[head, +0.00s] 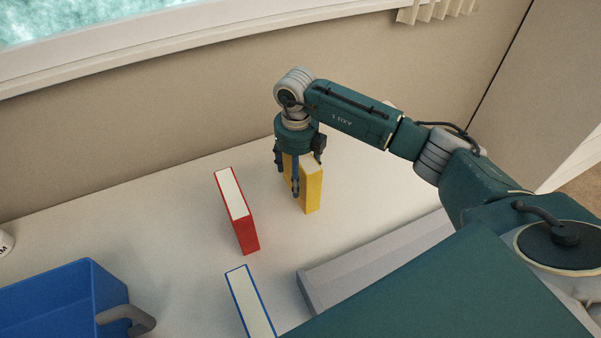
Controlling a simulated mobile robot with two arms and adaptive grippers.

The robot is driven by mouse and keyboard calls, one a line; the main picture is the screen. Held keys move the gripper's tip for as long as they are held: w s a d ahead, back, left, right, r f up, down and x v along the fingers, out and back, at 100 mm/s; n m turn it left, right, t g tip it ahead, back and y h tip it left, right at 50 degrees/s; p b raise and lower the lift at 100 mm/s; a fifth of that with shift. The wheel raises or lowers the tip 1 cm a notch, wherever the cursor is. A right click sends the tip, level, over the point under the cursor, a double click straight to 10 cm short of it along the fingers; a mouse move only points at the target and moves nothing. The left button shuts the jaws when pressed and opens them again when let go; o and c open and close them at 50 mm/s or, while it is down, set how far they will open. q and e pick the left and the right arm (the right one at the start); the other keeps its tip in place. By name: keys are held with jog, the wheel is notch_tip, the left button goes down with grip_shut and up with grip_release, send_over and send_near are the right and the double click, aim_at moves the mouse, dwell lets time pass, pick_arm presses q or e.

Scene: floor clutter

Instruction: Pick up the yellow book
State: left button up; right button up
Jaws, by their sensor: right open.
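The yellow book (312,190) stands upright on the pale surface, near the middle of the head view. My right gripper (297,178) points down over it, with its fingers open around the book's upper part. One dark finger shows in front of the book, and the gripper hides part of its top. I cannot tell whether the fingers touch it. My left gripper is not in view.
A red book (239,212) stands upright just left of the yellow one. A blue-edged book (250,302) stands nearer. A blue bin (62,295) with a grey handle is at lower left. A grey long object (370,262) lies at right. The wall is behind.

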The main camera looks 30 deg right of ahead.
jog(key=c, duration=1.6)
jog(key=shift+r, duration=0.1)
